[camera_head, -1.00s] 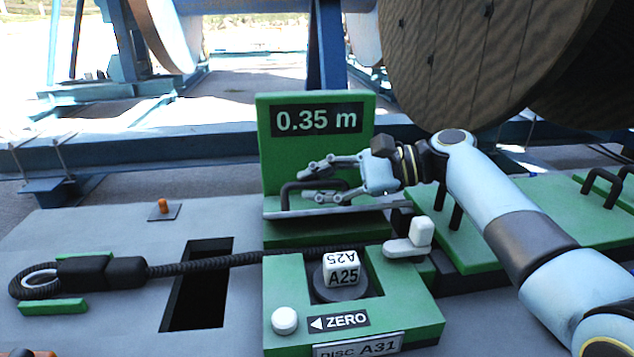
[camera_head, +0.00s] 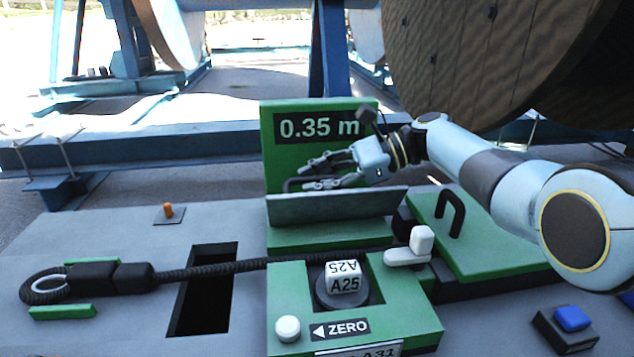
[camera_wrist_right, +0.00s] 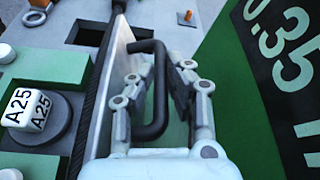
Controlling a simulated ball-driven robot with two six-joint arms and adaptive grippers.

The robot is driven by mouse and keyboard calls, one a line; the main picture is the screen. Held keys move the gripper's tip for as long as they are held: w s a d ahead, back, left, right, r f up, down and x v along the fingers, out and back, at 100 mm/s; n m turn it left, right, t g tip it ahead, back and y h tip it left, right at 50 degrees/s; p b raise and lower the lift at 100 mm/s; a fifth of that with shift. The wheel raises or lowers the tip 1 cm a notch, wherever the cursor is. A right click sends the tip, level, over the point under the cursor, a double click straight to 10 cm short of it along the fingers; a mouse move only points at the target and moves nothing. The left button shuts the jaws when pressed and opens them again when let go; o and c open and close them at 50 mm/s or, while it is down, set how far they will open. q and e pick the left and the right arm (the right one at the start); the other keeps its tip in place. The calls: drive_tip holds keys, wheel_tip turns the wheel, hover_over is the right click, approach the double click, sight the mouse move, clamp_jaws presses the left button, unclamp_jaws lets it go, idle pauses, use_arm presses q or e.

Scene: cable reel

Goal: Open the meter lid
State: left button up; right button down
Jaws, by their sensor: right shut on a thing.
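The meter lid (camera_head: 335,207) is a grey plate in front of the green display panel (camera_head: 268,145) reading 0.35 m. It is tilted up, its grey face towards the head camera. Its black bar handle (camera_head: 292,184) is on the far side, partly hidden by the lid in the head view; the handle also shows in the right wrist view (camera_wrist_right: 160,90). My right gripper (camera_head: 312,174) is behind the lid's raised edge, its fingers shut on the handle; they also show around it in the right wrist view (camera_wrist_right: 163,78). My left gripper is not in view.
In front is a green block with a white A25 cube (camera_head: 343,278), a white ZERO button (camera_head: 288,328) and a white lever (camera_head: 410,250). A black cable (camera_head: 215,264) crosses a dark slot (camera_head: 205,300). A green cover (camera_head: 480,240) with a handle lies right.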

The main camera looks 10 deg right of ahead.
drive_tip(key=shift+r, duration=0.1)
drive_tip(key=c, duration=1.6)
unclamp_jaws()
drive_tip(key=shift+d, duration=0.1)
drive_tip(key=w+v, duration=0.1)
drive_tip(key=v, duration=1)
drive_tip(key=shift+s+d+r, duration=0.2)
drive_tip(key=shift+s+d, duration=0.2)
drive_tip(key=shift+s, duration=0.05)
